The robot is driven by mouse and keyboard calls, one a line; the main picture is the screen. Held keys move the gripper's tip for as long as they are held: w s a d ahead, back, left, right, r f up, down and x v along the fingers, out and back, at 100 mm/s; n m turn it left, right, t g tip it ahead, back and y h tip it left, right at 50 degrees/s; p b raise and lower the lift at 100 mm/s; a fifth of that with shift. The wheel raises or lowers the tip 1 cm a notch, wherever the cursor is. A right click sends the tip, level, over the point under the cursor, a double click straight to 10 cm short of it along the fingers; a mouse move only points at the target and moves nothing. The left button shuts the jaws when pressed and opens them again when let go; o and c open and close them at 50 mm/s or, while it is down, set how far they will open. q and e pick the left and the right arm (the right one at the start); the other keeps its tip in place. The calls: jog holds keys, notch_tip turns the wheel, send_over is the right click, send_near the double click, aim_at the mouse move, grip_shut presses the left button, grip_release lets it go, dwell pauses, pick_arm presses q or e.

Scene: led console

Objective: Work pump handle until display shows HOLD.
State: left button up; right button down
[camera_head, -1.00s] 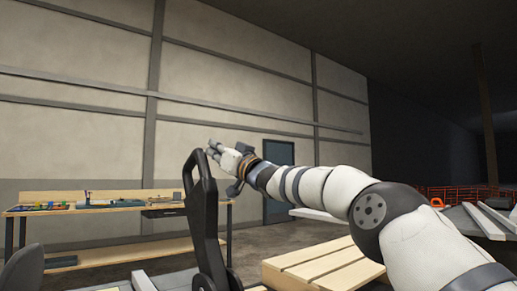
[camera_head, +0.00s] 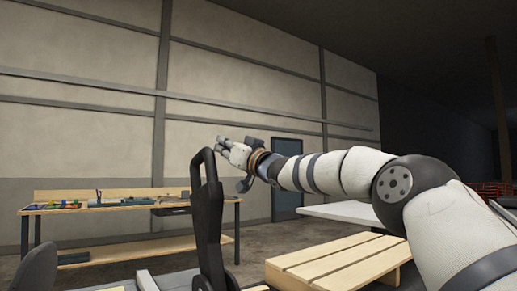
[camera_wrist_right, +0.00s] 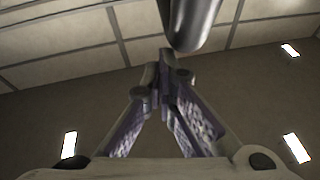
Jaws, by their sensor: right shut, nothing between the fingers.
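The pump handle (camera_head: 211,225) is a black lever with a looped top, standing nearly upright at the lower middle of the head view. My right gripper (camera_head: 221,144) is just above and right of the loop's top in that view. Whether it touches the handle cannot be told. In the right wrist view my right gripper (camera_wrist_right: 166,62) has its fingertips together with nothing between them. A dark rounded bar (camera_wrist_right: 192,25), possibly part of the handle, hangs just beyond the tips. The display is not in view, nor is my left gripper.
A slatted wooden pallet-like platform (camera_head: 335,262) lies right of the handle, below my right arm. A workbench (camera_head: 105,208) with small items stands at the left by the wall. A blue-grey door (camera_head: 287,205) is behind.

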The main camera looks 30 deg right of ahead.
pick_arm(q)
jog(key=shift+w+a, duration=0.15)
jog(key=shift+w, duration=0.1)
pick_arm(e)
jog(key=v, duration=0.8)
jog(key=shift+s+f, duration=0.15)
jog(key=shift+s, duration=0.2)
jog(key=shift+d, duration=0.15)
pick_arm(q)
jog(key=shift+s, duration=0.1)
dwell(1.2)
